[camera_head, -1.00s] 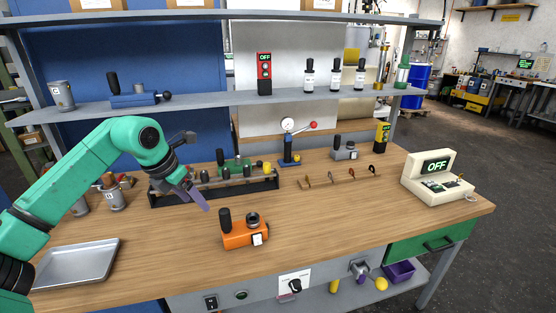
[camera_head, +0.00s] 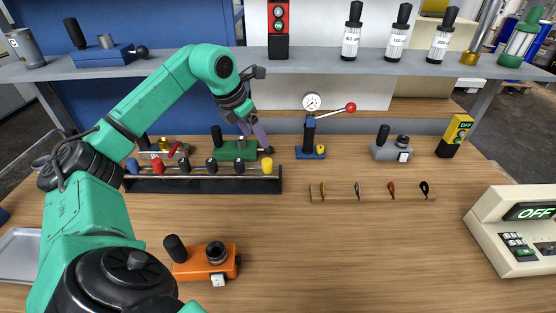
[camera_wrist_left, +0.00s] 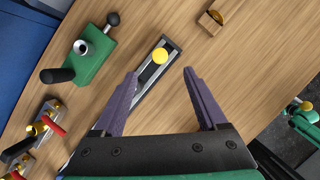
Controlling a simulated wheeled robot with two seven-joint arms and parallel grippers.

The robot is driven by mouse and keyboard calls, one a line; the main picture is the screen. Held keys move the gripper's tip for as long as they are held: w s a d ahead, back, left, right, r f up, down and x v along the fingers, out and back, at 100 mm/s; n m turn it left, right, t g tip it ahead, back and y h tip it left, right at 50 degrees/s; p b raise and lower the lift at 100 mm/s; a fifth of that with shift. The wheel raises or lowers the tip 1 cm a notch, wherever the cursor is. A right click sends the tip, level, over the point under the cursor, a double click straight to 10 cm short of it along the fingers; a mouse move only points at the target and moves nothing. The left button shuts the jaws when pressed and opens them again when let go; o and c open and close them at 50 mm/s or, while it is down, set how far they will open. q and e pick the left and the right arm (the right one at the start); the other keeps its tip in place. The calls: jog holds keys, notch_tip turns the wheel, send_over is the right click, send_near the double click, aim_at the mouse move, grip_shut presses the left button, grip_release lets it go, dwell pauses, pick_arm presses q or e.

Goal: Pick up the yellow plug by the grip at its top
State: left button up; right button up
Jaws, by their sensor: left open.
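The yellow plug (camera_head: 267,167) stands at the right end of a dark rack (camera_head: 205,185) that holds several red and dark plugs. In the left wrist view the plug's round yellow top (camera_wrist_left: 160,56) shows just beyond the fingertips, roughly centred between them. My left gripper (camera_head: 263,146) has purple fingers and hangs above and slightly behind the plug. In the left wrist view its two fingers (camera_wrist_left: 159,73) are spread apart with nothing between them. My right gripper is in neither view now.
A green device (camera_head: 234,149) stands behind the rack. A blue lever press with a gauge (camera_head: 309,140) stands to its right. An orange device (camera_head: 205,263) stands in front. The wood between is clear.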

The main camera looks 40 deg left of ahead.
pick_arm(q)
jog(key=p, duration=0.1)
send_over(266, 161)
jog(key=s, duration=0.3)
notch_tip(266, 161, down, 6)
jog(key=r, duration=0.1)
jog(key=p+x, duration=0.1)
jog(key=x, duration=0.3)
jog(key=p+x, duration=0.1)
jog(key=x, duration=0.3)
jog(key=shift+w+a+f, duration=0.15)
jog(key=shift+w+a, duration=0.05)
jog(key=shift+a, duration=0.05)
jog(key=shift+w+f, duration=0.1)
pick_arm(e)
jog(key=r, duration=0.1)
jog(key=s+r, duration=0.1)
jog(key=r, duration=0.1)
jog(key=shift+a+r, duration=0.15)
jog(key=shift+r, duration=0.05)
pick_arm(q)
grip_shut()
